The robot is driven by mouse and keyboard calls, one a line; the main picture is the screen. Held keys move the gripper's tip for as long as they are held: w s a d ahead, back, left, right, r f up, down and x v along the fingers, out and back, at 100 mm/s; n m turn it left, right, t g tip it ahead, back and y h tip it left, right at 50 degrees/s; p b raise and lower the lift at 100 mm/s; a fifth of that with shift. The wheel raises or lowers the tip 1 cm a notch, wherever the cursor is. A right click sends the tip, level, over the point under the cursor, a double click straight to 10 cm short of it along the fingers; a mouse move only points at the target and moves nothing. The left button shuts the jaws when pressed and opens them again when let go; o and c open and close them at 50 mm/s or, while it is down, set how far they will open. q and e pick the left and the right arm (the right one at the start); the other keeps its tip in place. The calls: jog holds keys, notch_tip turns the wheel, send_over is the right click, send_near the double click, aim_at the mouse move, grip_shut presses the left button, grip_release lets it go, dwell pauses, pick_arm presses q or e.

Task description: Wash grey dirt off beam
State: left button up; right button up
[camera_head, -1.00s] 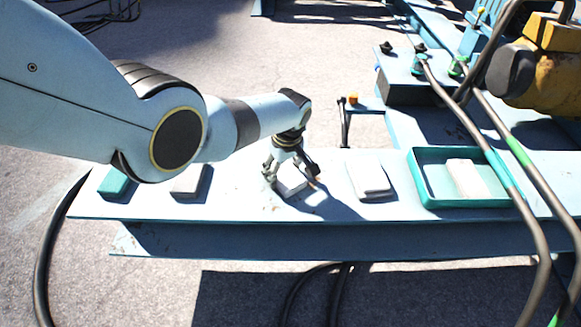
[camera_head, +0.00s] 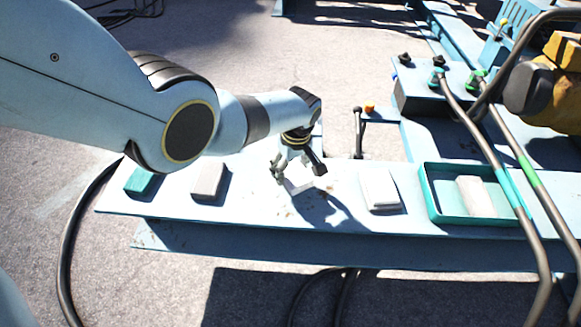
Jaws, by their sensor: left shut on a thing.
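The pale blue beam (camera_head: 258,222) runs across the middle of the view, with small brownish specks on its top near my gripper. A green tray (camera_head: 437,212) at the right holds a white block (camera_head: 475,196). My right gripper is not in view.
A teal block (camera_head: 140,181) and a grey-beige block (camera_head: 208,181) lie on the beam's left part, below my arm. Dark hoses (camera_head: 512,190) arch over the tray's right side. A yellow and black machine part (camera_head: 545,88) stands at the upper right.

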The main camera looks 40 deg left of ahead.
pick_arm(q)
jog(key=shift+r+p, duration=0.35)
jog(key=shift+r, duration=0.4)
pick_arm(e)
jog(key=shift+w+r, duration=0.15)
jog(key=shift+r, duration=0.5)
pick_arm(q)
notch_tip(320, 180, up, 3)
jog(key=p, duration=0.3)
jog(key=shift+r, duration=0.1)
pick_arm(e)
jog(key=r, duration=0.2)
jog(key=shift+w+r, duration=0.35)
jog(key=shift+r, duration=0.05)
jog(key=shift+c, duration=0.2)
